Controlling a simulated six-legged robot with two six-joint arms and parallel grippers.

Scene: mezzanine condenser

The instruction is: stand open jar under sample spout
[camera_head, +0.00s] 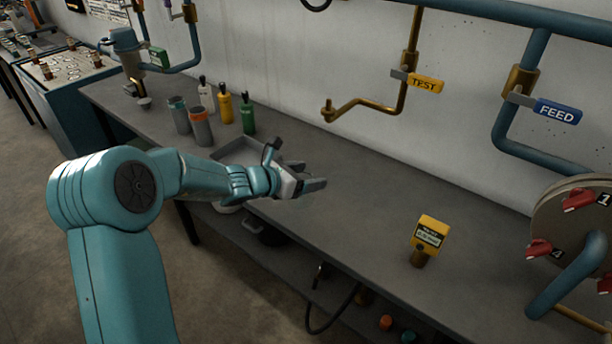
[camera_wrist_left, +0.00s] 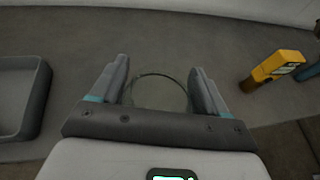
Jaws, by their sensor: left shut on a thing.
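My left gripper (camera_head: 308,186) reaches in over the bench, with its fingers pointing right. In the left wrist view the left gripper (camera_wrist_left: 160,85) is shut on a clear round glass jar (camera_wrist_left: 160,93), seen from above with no lid visible. The jar is hard to make out in the head view. A brass spout pipe (camera_head: 365,103) with a yellow TEST tag (camera_head: 425,83) comes off the wall, its end (camera_head: 328,113) above and behind my left gripper. My right gripper is not in view.
A grey tray (camera_wrist_left: 22,95) lies left of the gripper. Grey canisters (camera_head: 201,128) and several bottles (camera_head: 226,106) stand at the back left. A yellow meter (camera_head: 429,233) stands right on the bench (camera_head: 350,225). A round flanged vessel (camera_head: 572,225) is far right. Bench below the spout is clear.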

